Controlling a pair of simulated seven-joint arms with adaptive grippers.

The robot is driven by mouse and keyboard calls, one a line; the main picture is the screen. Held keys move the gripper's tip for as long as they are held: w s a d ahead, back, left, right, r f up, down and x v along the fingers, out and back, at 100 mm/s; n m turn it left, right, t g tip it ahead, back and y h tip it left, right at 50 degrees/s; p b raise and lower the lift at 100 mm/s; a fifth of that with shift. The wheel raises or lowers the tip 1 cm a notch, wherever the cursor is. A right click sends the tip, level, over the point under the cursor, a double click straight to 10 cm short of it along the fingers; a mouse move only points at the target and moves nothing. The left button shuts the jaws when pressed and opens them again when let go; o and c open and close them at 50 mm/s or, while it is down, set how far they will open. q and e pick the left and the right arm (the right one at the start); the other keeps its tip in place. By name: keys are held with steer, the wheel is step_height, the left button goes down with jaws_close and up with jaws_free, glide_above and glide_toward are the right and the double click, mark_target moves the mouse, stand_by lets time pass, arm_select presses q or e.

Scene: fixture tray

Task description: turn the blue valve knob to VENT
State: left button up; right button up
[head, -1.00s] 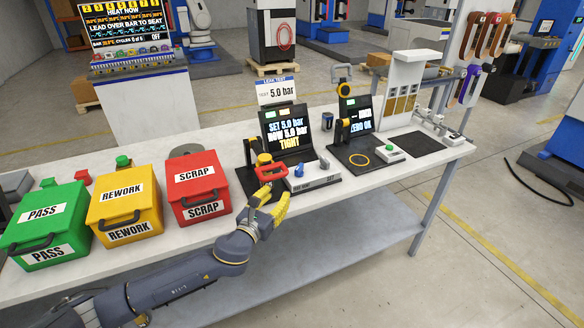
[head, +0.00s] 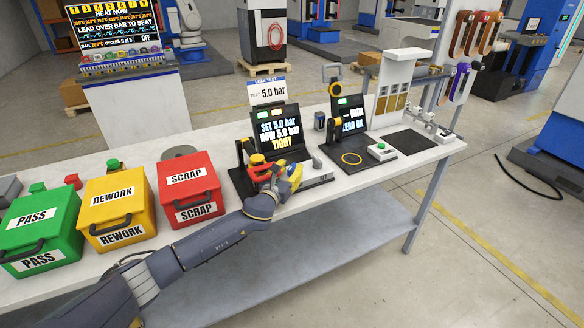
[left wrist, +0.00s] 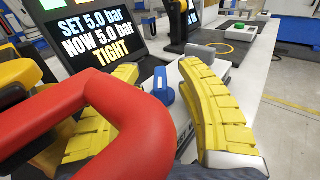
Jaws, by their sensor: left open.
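The blue valve knob (left wrist: 162,87) shows upright in the left wrist view, between the two yellow fingers of my left gripper (left wrist: 158,75). The fingers stand apart on either side of it, and I cannot tell whether either touches it. In the head view my left gripper (head: 287,178) is at the front of the leak-test station and largely hides the knob. The station screen (head: 278,132) reads SET 5.0 bar, NOW 5.0 bar, TIGHT. The VENT mark cannot be read. My right gripper is not in view.
A red clamp handle (left wrist: 130,110) crosses close in front of the wrist camera. A grey knob (head: 317,163) stands right of the gripper. The red SCRAP box (head: 189,180) is to the left. A second station with a green button (head: 380,148) is to the right.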

arm_select(q)
steer(key=shift+w+d, duration=0.2)
steer(key=shift+w, duration=0.45)
steer(key=shift+c, duration=0.5)
jaws_close()
